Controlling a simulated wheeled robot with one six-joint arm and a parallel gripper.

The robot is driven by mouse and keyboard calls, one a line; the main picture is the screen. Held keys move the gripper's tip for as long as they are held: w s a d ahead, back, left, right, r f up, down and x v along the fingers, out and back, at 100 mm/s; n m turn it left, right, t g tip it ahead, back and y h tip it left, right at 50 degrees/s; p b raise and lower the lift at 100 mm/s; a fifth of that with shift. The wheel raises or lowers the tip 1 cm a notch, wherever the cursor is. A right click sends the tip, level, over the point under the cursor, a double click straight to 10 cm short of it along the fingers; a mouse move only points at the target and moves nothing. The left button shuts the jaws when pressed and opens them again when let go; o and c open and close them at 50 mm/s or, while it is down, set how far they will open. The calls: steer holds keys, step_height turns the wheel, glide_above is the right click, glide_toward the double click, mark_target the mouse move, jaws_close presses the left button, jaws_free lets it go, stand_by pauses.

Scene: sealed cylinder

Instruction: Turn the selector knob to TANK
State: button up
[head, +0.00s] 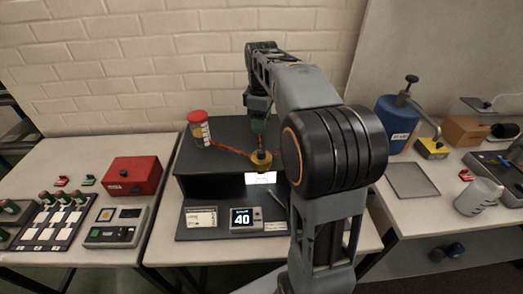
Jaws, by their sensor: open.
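A black bench unit (222,156) stands on the middle table. On its top is a small round yellow part with a dark middle (261,160), which looks like the knob. I cannot read its setting or any TANK mark. My arm reaches over the unit from the right, and my gripper (259,140) points down just above the yellow part, open. I cannot tell whether the fingers touch it or stand around it. A clear jar with a red lid (199,128) stands at the back left of the top, and an orange tube (230,149) runs from it to the yellow part.
A display reading 40 (243,219) and a white label card (201,217) are at the unit's front. A red box (133,176) and switch panels are on the left table. A blue tank (396,122) and a metal mug (478,197) are on the right table. A brick wall is behind.

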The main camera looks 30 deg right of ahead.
mark_target(262, 151)
step_height(262, 151, down, 12)
steer(key=shift+r, duration=0.1)
stand_by(0.4)
steer(key=c, duration=0.9)
